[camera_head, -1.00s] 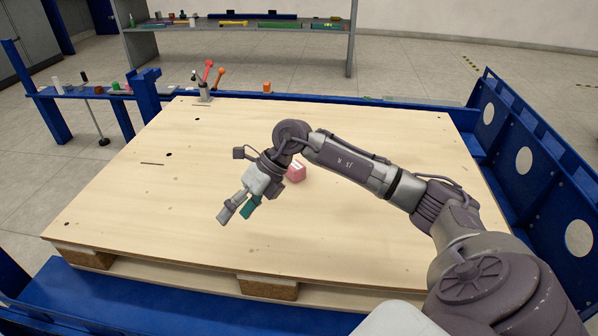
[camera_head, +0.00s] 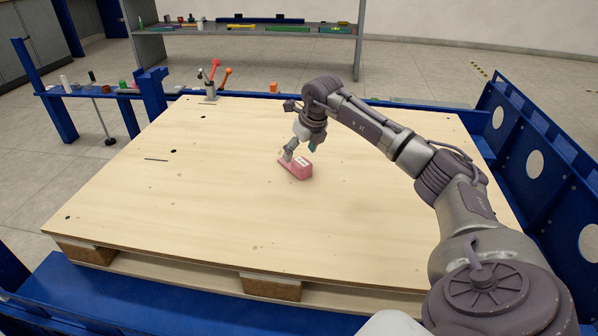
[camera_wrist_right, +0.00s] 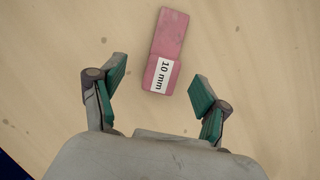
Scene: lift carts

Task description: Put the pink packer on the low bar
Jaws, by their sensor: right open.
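The pink packer (camera_head: 297,169) lies on the wooden board in the middle of the head view. It has a white label reading "10 mm", which shows in the right wrist view on the packer (camera_wrist_right: 166,45). My right gripper (camera_head: 300,152) is just above or beside the packer in the head view. In the right wrist view the gripper (camera_wrist_right: 155,90) has its green-padded fingers apart, with the packer's labelled end ahead of and partly between them, apparently untouched. The low bar cannot be singled out with certainty; a blue bar (camera_head: 75,91) carrying small objects stands at the left. My left gripper is not seen.
The wooden board (camera_head: 200,215) is mostly clear. An orange-and-red-handled clamp (camera_head: 211,85) stands at its back left edge. A small orange block (camera_head: 273,87) sits on the blue rear rail. A blue panel with round holes (camera_head: 540,165) borders the right. A grey shelf (camera_head: 250,33) stands behind.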

